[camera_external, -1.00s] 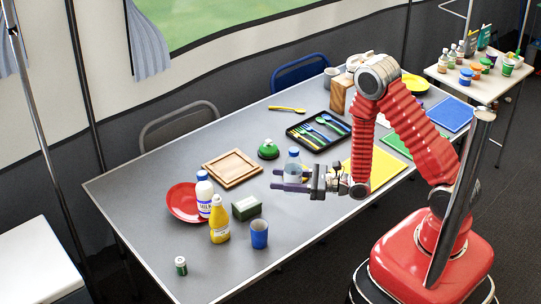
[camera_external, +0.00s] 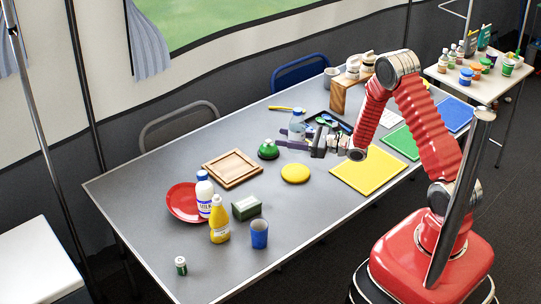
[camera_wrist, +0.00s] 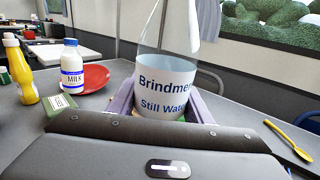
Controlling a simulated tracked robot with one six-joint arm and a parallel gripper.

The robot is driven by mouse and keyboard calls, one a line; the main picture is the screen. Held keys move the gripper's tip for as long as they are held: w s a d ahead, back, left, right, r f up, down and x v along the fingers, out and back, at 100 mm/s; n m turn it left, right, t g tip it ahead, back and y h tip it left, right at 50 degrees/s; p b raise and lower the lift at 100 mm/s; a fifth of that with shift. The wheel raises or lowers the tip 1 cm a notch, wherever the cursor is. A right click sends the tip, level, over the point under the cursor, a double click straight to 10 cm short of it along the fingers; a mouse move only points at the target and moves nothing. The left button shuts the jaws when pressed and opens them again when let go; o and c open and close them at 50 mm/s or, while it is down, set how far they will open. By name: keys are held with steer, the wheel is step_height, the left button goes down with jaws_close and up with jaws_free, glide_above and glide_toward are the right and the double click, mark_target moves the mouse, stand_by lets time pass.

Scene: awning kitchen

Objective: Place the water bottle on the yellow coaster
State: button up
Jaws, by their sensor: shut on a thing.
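My gripper (camera_external: 291,138) is shut on the clear water bottle (camera_external: 297,124), with one finger on each side. The bottle is upright, and its white label with blue writing (camera_wrist: 165,88) fills the middle of the wrist view. The yellow coaster (camera_external: 295,173), a thick round disc, lies bare on the table. In the external view the bottle appears above and behind the coaster, apart from it. Its base is hidden by the fingers, so I cannot tell its exact height. The coaster does not show in the wrist view.
A green bell-like object (camera_external: 268,150) stands left of my gripper. A black cutlery tray (camera_external: 341,123) is behind it. A wooden board (camera_external: 233,168) lies left of the coaster, a flat yellow sheet (camera_external: 368,171) to its right. A milk bottle (camera_external: 204,194) stands farther left.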

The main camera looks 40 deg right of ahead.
glide_above(286, 170)
steer(key=shift+f, duration=2.9)
steer(key=shift+s+f, duration=0.1)
steer(key=shift+f, duration=2)
steer(key=o, duration=1)
steer(key=v, duration=1.2)
